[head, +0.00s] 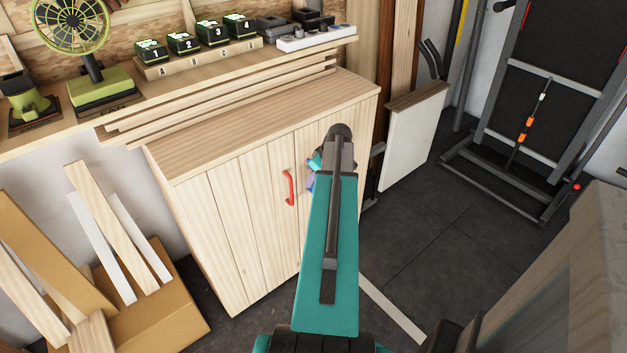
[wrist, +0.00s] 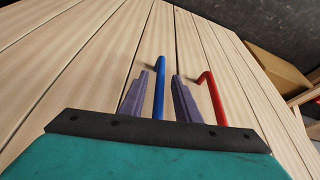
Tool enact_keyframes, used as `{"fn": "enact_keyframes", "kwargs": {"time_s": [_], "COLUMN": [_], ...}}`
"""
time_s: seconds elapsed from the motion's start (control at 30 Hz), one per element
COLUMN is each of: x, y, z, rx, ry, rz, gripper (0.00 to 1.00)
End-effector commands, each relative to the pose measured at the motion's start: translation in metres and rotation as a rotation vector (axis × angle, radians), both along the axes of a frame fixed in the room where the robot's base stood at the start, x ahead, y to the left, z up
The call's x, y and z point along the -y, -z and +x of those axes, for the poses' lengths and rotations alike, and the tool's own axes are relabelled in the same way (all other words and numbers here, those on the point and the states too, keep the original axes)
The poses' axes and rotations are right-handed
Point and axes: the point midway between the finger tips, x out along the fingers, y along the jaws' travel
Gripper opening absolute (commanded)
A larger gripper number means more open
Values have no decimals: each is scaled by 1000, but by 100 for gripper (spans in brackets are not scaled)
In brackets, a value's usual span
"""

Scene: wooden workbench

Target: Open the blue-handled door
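The pale wooden cabinet (head: 245,205) has two plank-faced doors, which look closed. In the wrist view the blue handle (wrist: 160,88) stands out from one door (wrist: 120,60). My gripper (wrist: 160,92) is open, with its two purple-grey fingers apart on either side of the blue handle in the picture. Gaps show between handle and fingers; I cannot tell how deep the handle sits between them. The red handle (wrist: 213,97) is just right of the right finger. In the head view the red handle (head: 289,188) is left of my arm, which hides the blue handle.
Leaning boards and a cardboard box (head: 170,310) stand left of the cabinet. A workbench shelf with numbered batteries (head: 198,40) and a fan (head: 80,30) is above. A white panel (head: 410,140) leans to the right. Dark floor (head: 440,220) on the right is mostly clear.

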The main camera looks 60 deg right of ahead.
Motion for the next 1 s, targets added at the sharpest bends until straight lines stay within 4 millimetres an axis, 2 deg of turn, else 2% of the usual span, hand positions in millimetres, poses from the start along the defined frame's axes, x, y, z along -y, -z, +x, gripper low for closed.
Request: {"fn": "enact_keyframes", "kwargs": {"time_s": [0.2, 0.5, 0.7, 1.0], "x": [1, 0, 0, 0], "y": [11, 12, 12, 11], "z": [5, 5, 5, 6], "rx": [0, 0, 0, 0], "ry": [0, -1, -1, -4], "rz": [0, 0, 0, -2], "gripper": [30, 30, 0, 0]}}
